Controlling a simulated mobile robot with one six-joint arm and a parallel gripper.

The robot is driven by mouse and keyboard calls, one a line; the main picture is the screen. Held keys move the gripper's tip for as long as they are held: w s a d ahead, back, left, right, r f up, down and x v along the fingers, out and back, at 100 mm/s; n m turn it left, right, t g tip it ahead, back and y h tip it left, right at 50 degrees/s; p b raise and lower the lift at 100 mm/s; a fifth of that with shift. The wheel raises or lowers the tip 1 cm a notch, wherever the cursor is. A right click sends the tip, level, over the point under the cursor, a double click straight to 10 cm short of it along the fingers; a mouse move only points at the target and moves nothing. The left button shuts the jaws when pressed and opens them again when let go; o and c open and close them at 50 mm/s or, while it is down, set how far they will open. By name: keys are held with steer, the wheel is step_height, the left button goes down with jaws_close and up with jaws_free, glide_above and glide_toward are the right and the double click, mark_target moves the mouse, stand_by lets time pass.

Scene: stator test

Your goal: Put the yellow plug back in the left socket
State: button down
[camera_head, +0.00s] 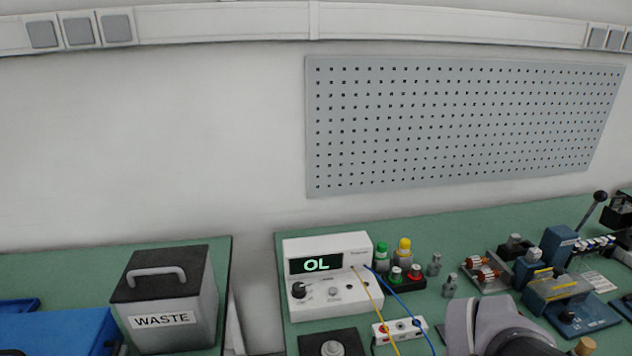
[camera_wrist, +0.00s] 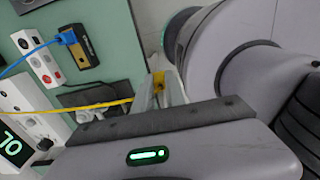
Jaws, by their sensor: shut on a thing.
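The yellow plug (camera_wrist: 158,85) is between the fingers of my gripper (camera_wrist: 165,88) in the wrist view, held clear of the bench. The fingers hide part of it. Its yellow cable (camera_wrist: 95,106) runs left towards the white meter (camera_wrist: 14,125). A white block with round sockets (camera_wrist: 40,60), one of them red, lies apart from the plug, up and to its left. The block also shows in the head view (camera_head: 400,330). The frames do not show clearly which socket is the left one. In the head view my gripper cannot be made out.
A blue plug (camera_wrist: 67,37) with a blue cable sits by a black and yellow box (camera_wrist: 86,48). In the head view the meter (camera_head: 328,275) reads OL. Coloured terminals (camera_head: 403,248) and a blue fixture (camera_head: 560,285) stand to the right; a waste bin (camera_head: 168,298) stands left.

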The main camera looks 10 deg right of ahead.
step_height(320, 180, up, 3)
steer(key=shift+p, duration=1.2)
steer(key=shift+f, duration=0.2)
steer(key=w+p, duration=0.4)
steer(key=w, duration=0.8)
steer(key=w+a+p, duration=0.1)
steer(key=w+p, duration=0.4)
steer(key=w, duration=0.8)
steer(key=w+a+p, duration=0.1)
steer(key=w+p, duration=0.4)
steer(key=w, duration=0.8)
steer(key=shift+a, duration=0.25)
steer(key=shift+f+b, duration=0.75)
steer(key=shift+f, duration=1.35)
steer(key=shift+f, duration=0.65)
